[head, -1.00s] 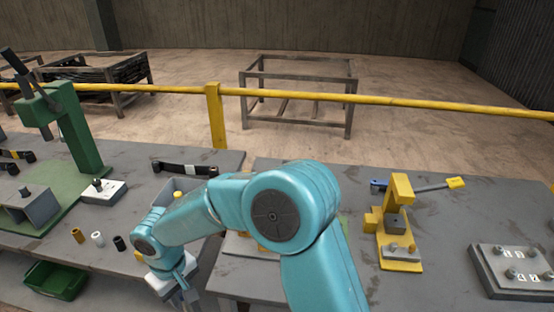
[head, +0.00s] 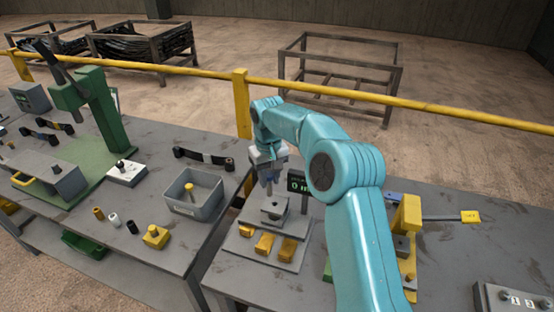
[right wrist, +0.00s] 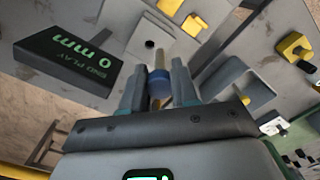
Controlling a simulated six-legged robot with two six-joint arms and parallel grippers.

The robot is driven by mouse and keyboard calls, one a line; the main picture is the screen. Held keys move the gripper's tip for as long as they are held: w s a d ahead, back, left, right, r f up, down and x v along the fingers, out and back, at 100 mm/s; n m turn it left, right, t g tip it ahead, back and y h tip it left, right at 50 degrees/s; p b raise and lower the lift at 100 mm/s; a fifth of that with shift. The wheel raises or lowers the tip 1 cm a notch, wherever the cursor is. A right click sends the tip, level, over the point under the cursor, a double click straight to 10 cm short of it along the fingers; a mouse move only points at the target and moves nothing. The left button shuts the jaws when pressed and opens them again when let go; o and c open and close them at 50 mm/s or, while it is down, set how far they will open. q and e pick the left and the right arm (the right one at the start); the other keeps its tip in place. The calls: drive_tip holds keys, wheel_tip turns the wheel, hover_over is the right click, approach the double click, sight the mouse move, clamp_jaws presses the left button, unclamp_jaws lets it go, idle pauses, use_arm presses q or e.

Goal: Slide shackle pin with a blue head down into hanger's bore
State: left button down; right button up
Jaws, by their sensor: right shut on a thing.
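My right gripper (head: 267,182) is over the grey fixture on the middle bench. In the right wrist view the same gripper (right wrist: 157,82) is shut on the shackle pin, whose blue head (right wrist: 159,88) sits between the fingers. The pin's pale shank points away from the gripper, towards the fixture. The hanger (head: 274,208) appears as a grey block on a grey stepped base. In the right wrist view the grey block (right wrist: 155,32) has a dark round spot, perhaps the bore. I cannot tell whether the pin tip touches it. My left gripper is not in view.
An end play display (right wrist: 70,55) reading 0 mm stands close beside the gripper. Several yellow blocks (head: 264,244) lie on the base's front step. A grey bin (head: 194,195) is on the left bench, and a yellow stand (head: 407,215) is to the right, partly behind my arm.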

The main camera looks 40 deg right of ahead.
drive_tip(key=shift+d+r, duration=0.55)
drive_tip(key=shift+r, duration=0.05)
drive_tip(key=f+b, duration=0.2)
drive_tip(key=f, duration=0.1)
drive_tip(key=d+f+b, duration=0.1)
drive_tip(key=f, duration=0.1)
drive_tip(key=shift+f, duration=0.2)
drive_tip(key=shift+a, duration=0.15)
drive_tip(key=shift+d, duration=0.2)
drive_tip(key=shift+a, duration=0.15)
